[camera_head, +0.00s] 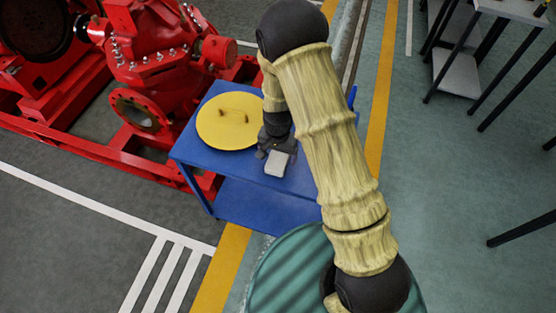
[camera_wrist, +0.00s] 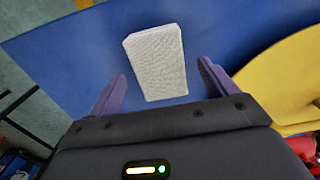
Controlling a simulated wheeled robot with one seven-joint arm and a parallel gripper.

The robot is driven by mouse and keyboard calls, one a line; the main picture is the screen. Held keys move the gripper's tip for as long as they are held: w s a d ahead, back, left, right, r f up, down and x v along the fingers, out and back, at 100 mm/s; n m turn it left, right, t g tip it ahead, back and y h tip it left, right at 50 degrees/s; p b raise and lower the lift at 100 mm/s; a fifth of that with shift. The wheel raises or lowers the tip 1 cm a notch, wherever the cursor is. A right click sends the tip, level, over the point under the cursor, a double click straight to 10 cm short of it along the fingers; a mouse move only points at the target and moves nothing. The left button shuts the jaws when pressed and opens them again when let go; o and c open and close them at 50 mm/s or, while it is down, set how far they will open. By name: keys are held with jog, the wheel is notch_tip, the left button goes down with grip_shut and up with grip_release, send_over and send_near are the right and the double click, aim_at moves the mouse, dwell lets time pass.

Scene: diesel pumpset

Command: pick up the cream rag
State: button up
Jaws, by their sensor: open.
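The cream rag (camera_head: 277,163) is a small pale folded block on the blue table (camera_head: 235,205), just below my gripper in the head view. In the wrist view the rag (camera_wrist: 157,62) shows a woven texture and lies on the blue top, slightly tilted, ahead of and between the fingers. My gripper (camera_head: 272,152) is open and empty. In the wrist view its two purple-grey fingers (camera_wrist: 160,92) stand on either side of the rag's near end. I cannot tell how high above the table the fingertips are.
A round yellow lid (camera_head: 228,120) with small handles lies on the table left of the rag. A red pumpset (camera_head: 150,60) stands behind at left. A green ribbed drum top (camera_head: 280,275) is in front. Grey tables with dark legs (camera_head: 470,60) stand at right.

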aim_at(278, 158)
jog(key=shift+f, duration=0.9)
jog(key=c, duration=1.1)
jog(key=shift+r, duration=0.15)
notch_tip(278, 158, up, 10)
jog(key=shift+f, duration=0.1)
